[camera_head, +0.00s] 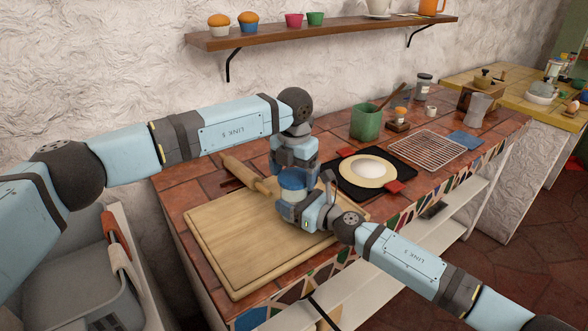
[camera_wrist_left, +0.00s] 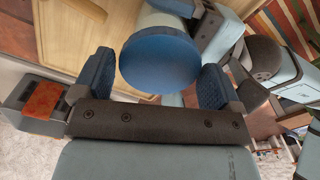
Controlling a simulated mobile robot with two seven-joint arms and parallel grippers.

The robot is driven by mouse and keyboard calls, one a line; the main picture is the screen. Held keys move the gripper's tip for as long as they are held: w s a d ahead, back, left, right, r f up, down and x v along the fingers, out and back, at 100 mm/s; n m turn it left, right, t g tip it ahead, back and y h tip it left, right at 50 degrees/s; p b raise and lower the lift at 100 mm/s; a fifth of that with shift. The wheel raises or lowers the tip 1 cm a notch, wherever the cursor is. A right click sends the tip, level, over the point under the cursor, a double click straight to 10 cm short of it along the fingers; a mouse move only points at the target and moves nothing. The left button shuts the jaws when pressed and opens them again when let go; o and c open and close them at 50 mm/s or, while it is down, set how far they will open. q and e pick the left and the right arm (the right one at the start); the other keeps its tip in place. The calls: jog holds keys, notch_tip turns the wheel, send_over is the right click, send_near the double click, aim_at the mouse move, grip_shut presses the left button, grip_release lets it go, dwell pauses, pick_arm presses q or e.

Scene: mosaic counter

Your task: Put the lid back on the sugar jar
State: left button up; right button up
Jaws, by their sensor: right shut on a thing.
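The blue round lid (camera_head: 293,181) is at the top of the pale sugar jar (camera_wrist_left: 160,22), over the right part of the cutting board. In the left wrist view the lid (camera_wrist_left: 158,62) covers most of the jar, so I cannot tell if it is fully seated. My right gripper (camera_head: 296,208) is shut on the jar from the side. My left gripper (camera_head: 293,170) points down just above the lid. Its fingers (camera_wrist_left: 157,80) are open on either side of the lid, with a thin gap at one side.
The wooden board (camera_head: 230,235) and a rolling pin (camera_head: 245,173) lie left of the jar. A dark mat with a pale round (camera_head: 370,172) lies to the right, near a wire rack (camera_head: 425,150) and a green pot (camera_head: 365,122). A shelf (camera_head: 330,32) hangs above.

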pick_arm(q)
jog(key=c, duration=0.6)
jog(key=m, duration=0.5)
jog(key=shift+c, duration=0.2)
jog(key=o, duration=0.9)
jog(key=shift+r, duration=0.15)
notch_tip(320, 180, up, 12)
pick_arm(e)
jog(key=o, duration=1.8)
